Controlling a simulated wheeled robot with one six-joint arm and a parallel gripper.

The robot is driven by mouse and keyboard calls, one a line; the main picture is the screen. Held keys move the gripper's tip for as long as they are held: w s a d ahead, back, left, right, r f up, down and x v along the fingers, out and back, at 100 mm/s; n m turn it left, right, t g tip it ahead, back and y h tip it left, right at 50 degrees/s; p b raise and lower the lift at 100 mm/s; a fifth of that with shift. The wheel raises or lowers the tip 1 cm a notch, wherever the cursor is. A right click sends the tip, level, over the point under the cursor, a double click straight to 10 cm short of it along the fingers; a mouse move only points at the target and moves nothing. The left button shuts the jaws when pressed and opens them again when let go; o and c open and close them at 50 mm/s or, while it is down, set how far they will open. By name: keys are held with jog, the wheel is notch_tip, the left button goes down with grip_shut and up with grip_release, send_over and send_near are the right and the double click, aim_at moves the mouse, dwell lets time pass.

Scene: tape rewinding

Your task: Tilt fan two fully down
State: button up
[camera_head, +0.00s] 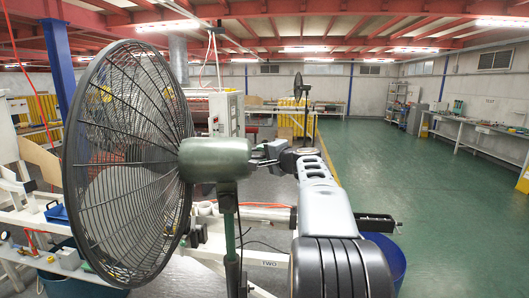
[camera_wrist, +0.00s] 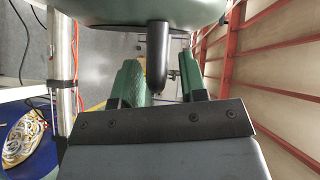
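A large fan with a black wire cage (camera_head: 128,160) stands upright at the left in the head view, its cage facing left. Its green motor housing (camera_head: 216,160) sits on a dark pole (camera_head: 229,225). A "TWO" label (camera_head: 269,264) is on the white frame below. My gripper (camera_head: 262,153) is just right of the housing. In the wrist view the housing (camera_wrist: 145,10) fills the top, and a black rounded peg (camera_wrist: 157,65) sticks out from it. My green gripper fingers (camera_wrist: 160,88) are open, one on each side of the peg, with gaps showing.
White machine framing and rollers stand at left and behind the fan. A blue bin (camera_head: 388,258) is beside my arm. Another fan (camera_head: 298,88) stands far back. Green floor (camera_head: 430,200) at right is clear up to a workbench (camera_head: 485,135). A blue container (camera_wrist: 28,140) holds coiled material.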

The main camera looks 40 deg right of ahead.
jog(key=shift+w, duration=0.2)
jog(key=shift+c, duration=0.4)
grip_shut()
